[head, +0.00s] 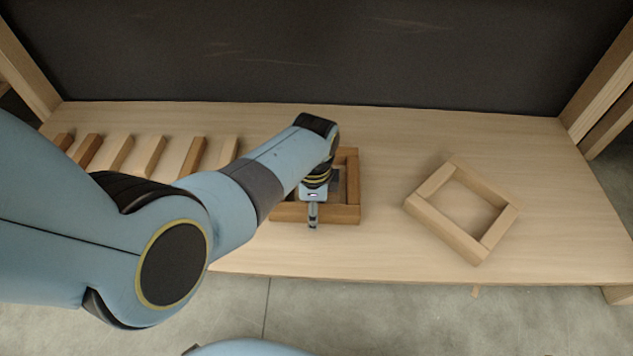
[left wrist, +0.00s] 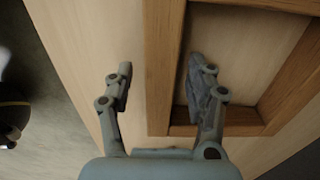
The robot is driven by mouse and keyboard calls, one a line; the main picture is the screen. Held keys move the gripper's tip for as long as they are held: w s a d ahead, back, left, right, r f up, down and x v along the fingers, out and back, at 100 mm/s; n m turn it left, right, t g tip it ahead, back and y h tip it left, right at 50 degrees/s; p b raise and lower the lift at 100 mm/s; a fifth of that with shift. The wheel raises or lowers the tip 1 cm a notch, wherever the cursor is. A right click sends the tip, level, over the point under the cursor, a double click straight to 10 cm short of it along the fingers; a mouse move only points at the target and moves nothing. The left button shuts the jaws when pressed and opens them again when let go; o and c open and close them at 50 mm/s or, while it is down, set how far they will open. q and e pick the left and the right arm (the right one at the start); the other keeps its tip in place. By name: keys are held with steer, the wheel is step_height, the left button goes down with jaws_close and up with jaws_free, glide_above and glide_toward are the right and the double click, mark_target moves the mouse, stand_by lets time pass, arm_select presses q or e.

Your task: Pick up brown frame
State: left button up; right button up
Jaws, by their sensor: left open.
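The brown frame (head: 347,213) is a square of darker wood lying flat near the middle of the table in the head view. My left arm hides its left and back parts. My left gripper (head: 313,212) is over the frame's front bar. In the left wrist view the left gripper (left wrist: 160,88) is open, with one finger on each side of a bar of the brown frame (left wrist: 160,60). One finger is outside the frame and the other is over its inner opening. I cannot tell whether either finger touches the wood. My right gripper is not in view.
A lighter wooden frame (head: 447,225) lies turned at an angle on the table's right. Several wooden strips (head: 155,155) lie in a row at the left, partly behind my arm. A dark panel (head: 320,55) stands behind the table (head: 545,215). The table's front edge is close to the brown frame.

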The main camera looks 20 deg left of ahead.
arm_select(q)
jaws_close()
steer(key=shift+r, duration=0.15)
stand_by(0.5)
